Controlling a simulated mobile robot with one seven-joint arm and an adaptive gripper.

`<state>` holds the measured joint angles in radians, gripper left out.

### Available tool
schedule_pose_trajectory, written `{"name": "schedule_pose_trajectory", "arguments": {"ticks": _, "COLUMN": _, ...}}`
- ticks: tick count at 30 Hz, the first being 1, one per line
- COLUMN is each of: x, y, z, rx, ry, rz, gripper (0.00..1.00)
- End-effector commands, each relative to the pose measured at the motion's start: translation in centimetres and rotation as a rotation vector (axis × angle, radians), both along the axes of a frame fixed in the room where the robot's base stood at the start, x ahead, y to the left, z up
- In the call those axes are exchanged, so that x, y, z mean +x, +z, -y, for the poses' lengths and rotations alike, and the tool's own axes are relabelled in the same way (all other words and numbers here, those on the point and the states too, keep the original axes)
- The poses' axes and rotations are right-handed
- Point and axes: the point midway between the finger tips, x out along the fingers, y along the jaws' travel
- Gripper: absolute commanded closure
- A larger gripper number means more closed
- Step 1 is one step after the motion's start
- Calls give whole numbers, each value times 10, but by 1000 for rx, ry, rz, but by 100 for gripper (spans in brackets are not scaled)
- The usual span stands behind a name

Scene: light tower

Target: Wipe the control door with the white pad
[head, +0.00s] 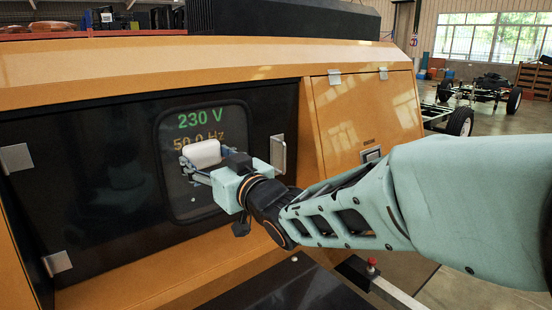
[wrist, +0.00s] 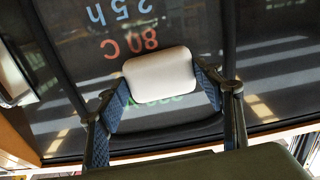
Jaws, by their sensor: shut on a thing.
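The control door (head: 90,160) is a black panel set in the orange machine body, with a rounded display window (head: 180,125) showing green and amber readings such as 230 V. My gripper (head: 199,170) is in front of this window, shut on the white pad (head: 203,153). In the wrist view, the white pad (wrist: 160,72) sits between the two blue-padded fingers, in front of the dark window. The pad covers part of the readout. I cannot tell whether the pad touches the door.
A metal handle (head: 278,154) is on the door just right of my gripper. Hinges (head: 16,158) are at the door's left edge. An orange engine door (head: 365,115) is to the right. A red button (head: 371,265) stands low at the front.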

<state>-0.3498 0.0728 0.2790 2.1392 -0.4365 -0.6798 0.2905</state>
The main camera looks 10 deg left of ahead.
Motion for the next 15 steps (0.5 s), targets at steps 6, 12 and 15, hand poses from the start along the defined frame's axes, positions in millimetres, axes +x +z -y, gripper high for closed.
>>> {"name": "schedule_pose_trajectory", "arguments": {"ticks": 6, "x": 5, "y": 8, "z": 3, "rx": 1, "ry": -2, "rz": 2, "gripper": 59}}
{"name": "schedule_pose_trajectory", "arguments": {"ticks": 12, "x": 19, "y": 8, "z": 15, "rx": 0, "ry": -4, "rz": 0, "gripper": 59}}
{"name": "schedule_pose_trajectory", "arguments": {"ticks": 15, "x": 26, "y": 9, "z": 20, "rx": 1, "ry": -3, "rz": 1, "gripper": 59}}
